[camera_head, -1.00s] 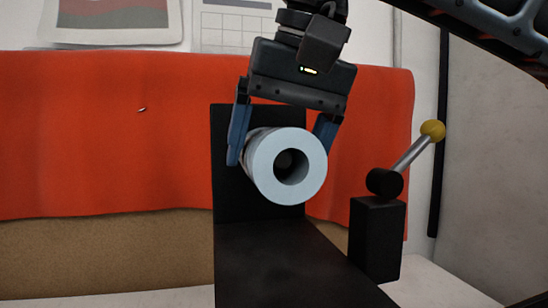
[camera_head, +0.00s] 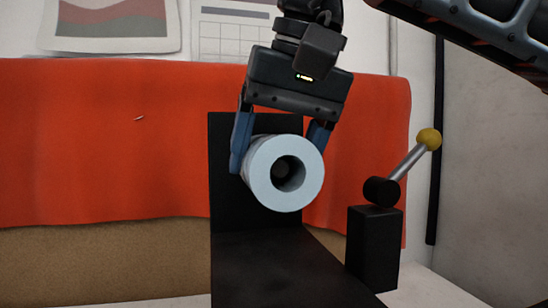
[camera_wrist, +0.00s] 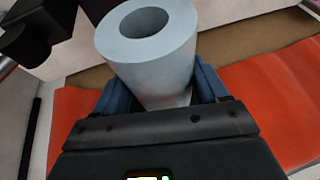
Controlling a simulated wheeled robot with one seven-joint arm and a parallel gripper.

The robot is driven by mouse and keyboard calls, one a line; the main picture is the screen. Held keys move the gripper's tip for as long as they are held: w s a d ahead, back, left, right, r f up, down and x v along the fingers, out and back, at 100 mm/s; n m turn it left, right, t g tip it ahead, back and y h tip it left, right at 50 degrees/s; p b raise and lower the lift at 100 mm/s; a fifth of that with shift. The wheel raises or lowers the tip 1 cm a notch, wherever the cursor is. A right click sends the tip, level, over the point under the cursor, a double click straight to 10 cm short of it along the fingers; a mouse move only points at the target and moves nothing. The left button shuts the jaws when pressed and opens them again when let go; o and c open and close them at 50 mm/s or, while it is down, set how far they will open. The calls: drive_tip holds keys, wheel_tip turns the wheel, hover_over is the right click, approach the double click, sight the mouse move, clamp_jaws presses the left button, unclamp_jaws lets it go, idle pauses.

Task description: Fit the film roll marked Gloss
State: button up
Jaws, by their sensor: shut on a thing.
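A pale grey-blue film roll (camera_head: 262,180) with a dark hollow core faces the head camera end-on. My gripper (camera_head: 280,150) is shut on it, one blue finger on each side, and holds it in front of the black upright plate (camera_head: 226,200). In the wrist view the roll (camera_wrist: 158,75) stands out between the fingers (camera_wrist: 165,92), its open end away from the palm. No Gloss marking can be read on it. Whether a spindle lies behind or inside the roll cannot be told.
A black post (camera_head: 373,248) carries a lever with a yellow knob (camera_head: 429,139) to the right. The black base (camera_head: 285,270) runs forward below the roll. An orange cloth (camera_head: 110,140) hangs behind, above a brown board (camera_head: 100,260). Pictures hang on the wall.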

sight(278, 191)
drive_tip(key=s+d+b, duration=0.1)
drive_tip(key=s+d, duration=0.1)
drive_tip(key=s, duration=0.6)
drive_tip(key=s+d, duration=0.3)
drive_tip(key=s, duration=0.6)
drive_tip(key=shift+w+a+g+y+b, duration=0.1)
drive_tip(key=shift+w+a+y+b, duration=0.25)
drive_tip(key=shift+w, duration=0.6)
drive_tip(key=shift+w+a+g+y+b, duration=0.15)
drive_tip(key=shift+w+y+b, duration=0.3)
drive_tip(key=shift+w, duration=0.5)
drive_tip(key=shift+w+a+g+y+b, duration=0.1)
drive_tip(key=shift+w+a+y+b, duration=0.25)
drive_tip(key=shift+w, duration=0.6)
drive_tip(key=shift+b, duration=0.3)
drive_tip(key=shift+w, duration=0.15)
drive_tip(key=shift+w+a, duration=0.2)
drive_tip(key=shift+w, duration=0.5)
drive_tip(key=shift+w+a, duration=0.2)
drive_tip(key=shift+w, duration=0.45)
drive_tip(key=shift+w+a, duration=0.2)
drive_tip(key=shift+w, duration=0.5)
drive_tip(key=shift+w, duration=0.3)
